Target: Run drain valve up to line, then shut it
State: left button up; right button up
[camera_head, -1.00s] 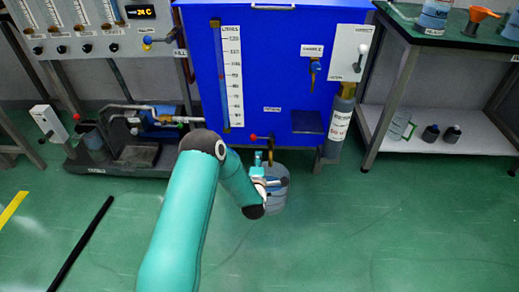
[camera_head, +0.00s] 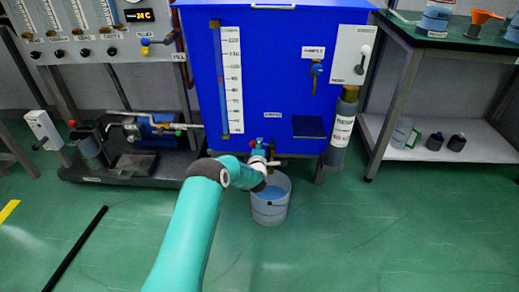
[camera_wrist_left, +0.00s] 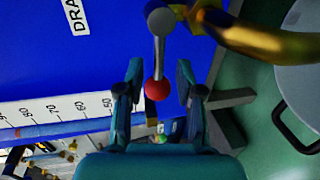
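The drain valve shows in the left wrist view as a brass pipe (camera_wrist_left: 255,40) with a grey lever (camera_wrist_left: 158,50) ending in a red ball. The red ball (camera_wrist_left: 157,89) lies between the spread fingers of my left gripper (camera_wrist_left: 157,92), with gaps on both sides. In the head view my left gripper (camera_head: 261,152) is at the tank's bottom edge and mostly hides the valve. A grey bucket (camera_head: 269,212) stands on the floor below it, its inside bluish. I cannot make out a fill line on it. My right gripper is not in view.
The blue tank (camera_head: 275,60) carries a level scale (camera_head: 232,80). A pump unit (camera_head: 150,145) stands low at left, a shelf table (camera_head: 440,150) at right. A grey cylinder (camera_head: 340,130) hangs right of the valve.

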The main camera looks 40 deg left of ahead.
pick_arm(q)
jog(key=shift+b+x, duration=0.3)
jog(key=shift+x, duration=0.75)
grip_shut()
